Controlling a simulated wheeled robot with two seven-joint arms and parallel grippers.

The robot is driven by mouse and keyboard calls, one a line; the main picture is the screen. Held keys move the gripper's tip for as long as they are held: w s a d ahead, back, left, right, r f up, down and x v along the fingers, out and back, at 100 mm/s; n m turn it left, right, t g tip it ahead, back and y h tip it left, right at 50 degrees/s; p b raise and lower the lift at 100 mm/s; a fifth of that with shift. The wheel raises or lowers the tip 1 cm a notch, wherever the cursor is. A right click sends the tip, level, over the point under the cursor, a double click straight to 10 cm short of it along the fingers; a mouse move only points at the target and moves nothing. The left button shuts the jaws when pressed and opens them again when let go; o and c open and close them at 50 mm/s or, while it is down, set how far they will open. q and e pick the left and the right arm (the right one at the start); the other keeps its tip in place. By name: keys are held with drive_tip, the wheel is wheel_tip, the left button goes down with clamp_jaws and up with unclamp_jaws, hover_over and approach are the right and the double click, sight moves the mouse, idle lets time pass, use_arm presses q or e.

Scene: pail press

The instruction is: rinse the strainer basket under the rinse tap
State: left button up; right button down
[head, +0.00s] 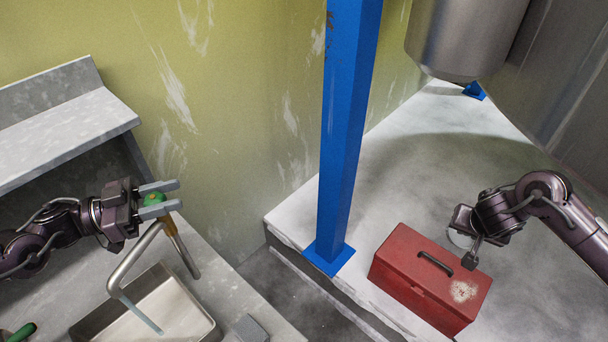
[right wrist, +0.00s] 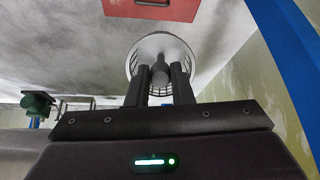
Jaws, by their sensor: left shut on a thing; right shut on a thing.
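The rinse tap (head: 128,268) is a bent metal pipe over a steel sink (head: 205,318). A pale blue stream (head: 142,314) runs down from its spout. My left gripper (head: 160,197) is shut on the tap's green knob (head: 153,200), above a yellow-brown fitting. My right gripper (head: 470,254) is well to the right, above and beside the red toolbox. It is shut on the strainer basket (right wrist: 137,62), a pale round basket with a slotted rim, held by a dark central stem in the right wrist view. In the head view the basket (head: 459,240) is mostly hidden by the gripper.
A red toolbox (head: 415,283) lies on the pale platform (head: 420,150). A blue post (head: 345,130) stands between my arms. A steel vessel (head: 465,35) hangs at upper right. A grey block (head: 250,328) sits beside the sink. A green handle (head: 22,332) shows at lower left.

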use_arm(q)
drive_tip(key=shift+s+f+m+g+h+b, duration=0.2)
drive_tip(key=shift+m+g+b, duration=0.6)
drive_tip(key=shift+b, duration=1.5)
drive_tip(key=shift+w+r+m+g+h+b, duration=0.1)
drive_tip(key=shift+m+g+h+b, duration=0.25)
drive_tip(key=shift+g+b, duration=1.3)
drive_tip(key=shift+s+f+m+g+h+b, duration=0.2)
drive_tip(key=shift+m+b, duration=0.55)
drive_tip(key=shift+b, duration=2.2)
drive_tip(key=shift+r+g+b, duration=0.35)
drive_tip(key=shift+b, duration=0.7)
drive_tip(key=o, duration=1)
